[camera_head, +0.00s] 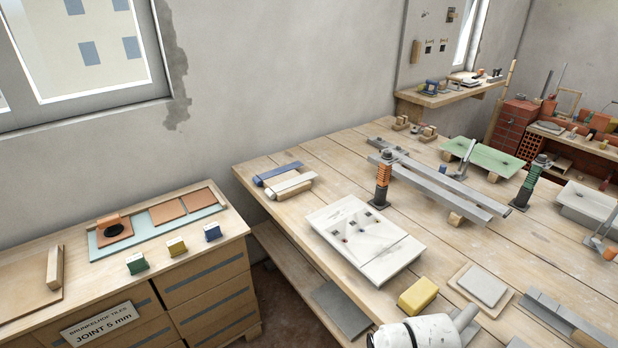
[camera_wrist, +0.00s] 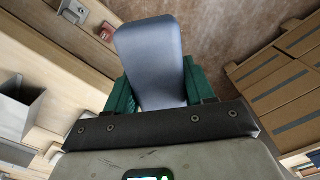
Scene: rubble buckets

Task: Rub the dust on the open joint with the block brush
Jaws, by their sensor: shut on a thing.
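My gripper (camera_wrist: 160,88) has its green fingers shut on a smooth grey-blue block (camera_wrist: 152,50) with rounded corners. It may be the block brush; no bristles show. The fingertips and the block are not seen in the head view, where only a white part of my arm shows at the bottom edge. Terracotta tiles (camera_head: 168,212) lie on a turquoise bed (camera_head: 96,247) on the left cabinet, with narrow gaps between some of them. I cannot tell which gap is the open joint. No dust can be made out at this size.
Green, yellow and blue small blocks (camera_head: 176,246) stand along the cabinet's front, above a "JOINT 5 mm" sign (camera_head: 100,325). The workbench (camera_head: 290,229) holds a white panel (camera_head: 386,262), a yellow block (camera_head: 417,295) and long grey bars (camera_head: 440,186). A floor gap separates cabinet and bench.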

